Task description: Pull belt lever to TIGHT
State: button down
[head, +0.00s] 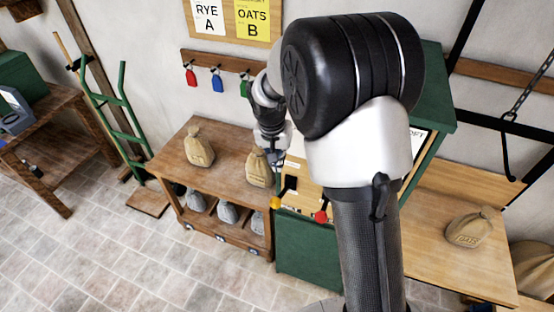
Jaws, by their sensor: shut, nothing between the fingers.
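A green machine cabinet (308,255) stands right of the wooden bench, with a light wooden panel on its front. Two levers come off this panel: one with a yellow knob (276,202) at the left and one with a red knob (321,216) further right. I cannot read any TIGHT mark, so I cannot tell which is the belt lever. My gripper (276,161) is shut and empty, above the yellow knob and apart from it. It is small in the picture, in front of a sack. My arm hides much of the cabinet and its white sign.
A wooden bench (222,182) holds tan sacks (199,148), with grey sacks (228,213) on its lower shelf. A right-hand table (425,232) carries another sack (466,229). Coloured tags hang on a wall rail (222,62). A green hand truck (120,125) leans left. The tiled floor in front is clear.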

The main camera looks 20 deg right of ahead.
send_over(283, 192)
jog(key=w, duration=0.2)
notch_tip(283, 192, down, 6)
jog(key=s, duration=0.1)
jog(key=s+a+f, duration=0.1)
jog(key=s+a, duration=0.1)
jog(key=shift+s+a+f, duration=0.15)
jog(key=shift+a+f, duration=0.05)
jog(key=shift+f, duration=0.1)
jog(key=shift+s, duration=0.1)
